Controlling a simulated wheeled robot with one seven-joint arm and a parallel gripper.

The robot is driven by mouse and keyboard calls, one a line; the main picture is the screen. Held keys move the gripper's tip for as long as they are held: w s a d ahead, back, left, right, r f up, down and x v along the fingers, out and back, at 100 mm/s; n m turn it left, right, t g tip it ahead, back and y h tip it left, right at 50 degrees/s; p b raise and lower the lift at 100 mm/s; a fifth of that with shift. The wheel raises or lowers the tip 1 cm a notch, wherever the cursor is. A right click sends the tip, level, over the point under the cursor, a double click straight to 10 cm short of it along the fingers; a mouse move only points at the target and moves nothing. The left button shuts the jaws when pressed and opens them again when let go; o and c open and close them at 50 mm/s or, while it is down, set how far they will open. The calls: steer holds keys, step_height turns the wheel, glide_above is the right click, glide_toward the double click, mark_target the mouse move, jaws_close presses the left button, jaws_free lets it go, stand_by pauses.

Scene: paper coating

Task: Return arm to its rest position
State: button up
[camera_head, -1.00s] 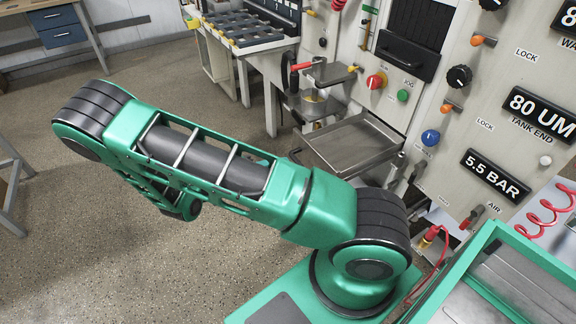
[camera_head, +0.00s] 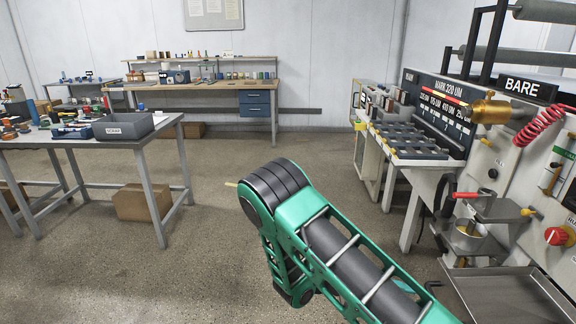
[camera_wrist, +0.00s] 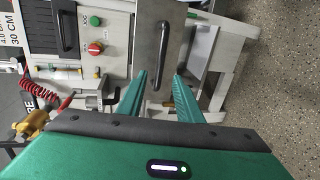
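My gripper (camera_wrist: 160,88) shows in the wrist view with two green fingers spread apart and nothing between them. It points toward the front of the grey coating machine, and a grey panel with a dark bar handle (camera_wrist: 163,55) lies beyond the fingertips. In the head view my green arm reaches up from the bottom edge to a bent, dark-banded elbow over the floor. My gripper is hidden in that view.
The machine's drip tray (camera_head: 512,297) and red button (camera_head: 556,236) are at the right. A rack bench (camera_head: 410,140) stands behind. A table with a grey bin (camera_head: 124,127) is at left and a wooden workbench (camera_head: 200,85) at the back. The floor between is clear.

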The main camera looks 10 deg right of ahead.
steer(key=s+d+r+m+g+y, duration=0.2)
steer(key=s+d+r+m+y, duration=0.3)
steer(key=s+r+y, duration=0.7)
steer(key=s+a+r+t+y, duration=0.1)
steer(key=s+r+t+y, duration=0.2)
steer(key=s+r, duration=0.8)
steer(key=shift+s+a+r+t, duration=0.2)
steer(key=shift+s+a+t, duration=0.2)
steer(key=shift+t, duration=0.3)
steer(key=shift+w+f, duration=0.25)
steer(key=shift+w, duration=0.35)
